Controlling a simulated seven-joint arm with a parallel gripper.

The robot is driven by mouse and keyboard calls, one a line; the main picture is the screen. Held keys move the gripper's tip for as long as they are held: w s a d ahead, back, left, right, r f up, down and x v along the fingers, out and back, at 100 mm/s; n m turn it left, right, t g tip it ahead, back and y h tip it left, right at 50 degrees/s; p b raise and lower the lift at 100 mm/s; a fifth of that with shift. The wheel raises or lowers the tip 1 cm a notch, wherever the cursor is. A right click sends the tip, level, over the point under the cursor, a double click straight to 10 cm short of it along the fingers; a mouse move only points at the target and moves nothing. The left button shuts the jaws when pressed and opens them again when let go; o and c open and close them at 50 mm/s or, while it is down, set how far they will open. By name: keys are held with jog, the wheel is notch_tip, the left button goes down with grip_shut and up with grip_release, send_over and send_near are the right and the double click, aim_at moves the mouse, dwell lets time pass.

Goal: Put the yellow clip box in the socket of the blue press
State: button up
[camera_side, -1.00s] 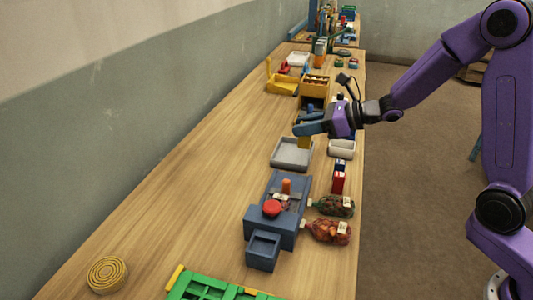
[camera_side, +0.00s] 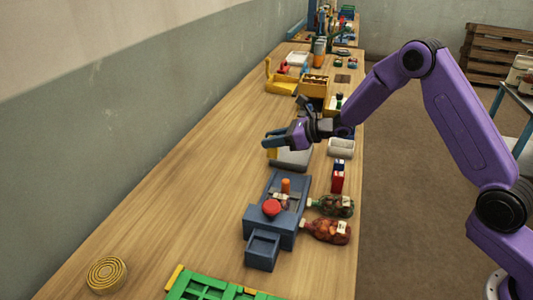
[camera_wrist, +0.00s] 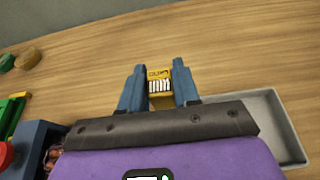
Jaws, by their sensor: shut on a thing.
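The yellow clip box (camera_wrist: 159,86), with white strips on its face, is between the blue fingers of my gripper (camera_wrist: 159,72), which is shut on it. In the side view my gripper (camera_side: 270,143) is above the left edge of the grey tray, and a bit of the yellow box (camera_side: 272,154) shows under the fingers. The blue press (camera_side: 258,222) stands nearer the side camera, with a red button, an orange peg and a box-like opening at its front. The press (camera_wrist: 35,140) also shows at the left of the wrist view. I cannot tell which part is the socket.
The grey tray (camera_side: 290,160) lies below my gripper. Two filled bottle-like sacks (camera_side: 328,231) lie right of the press. A green rack (camera_side: 205,286) and a yellow coil (camera_side: 107,273) are at the near end. The table left of the press is clear.

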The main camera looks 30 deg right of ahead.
jog(key=w+f, duration=0.1)
jog(key=f, duration=0.1)
jog(key=w+f, duration=0.1)
jog(key=shift+w+a+f, duration=0.15)
jog(key=shift+w+a, duration=0.15)
jog(key=shift+w+f, duration=0.1)
jog(key=shift+f, duration=1.45)
jog(key=shift+f, duration=0.15)
jog(key=o, duration=1)
jog(key=shift+o, duration=0.2)
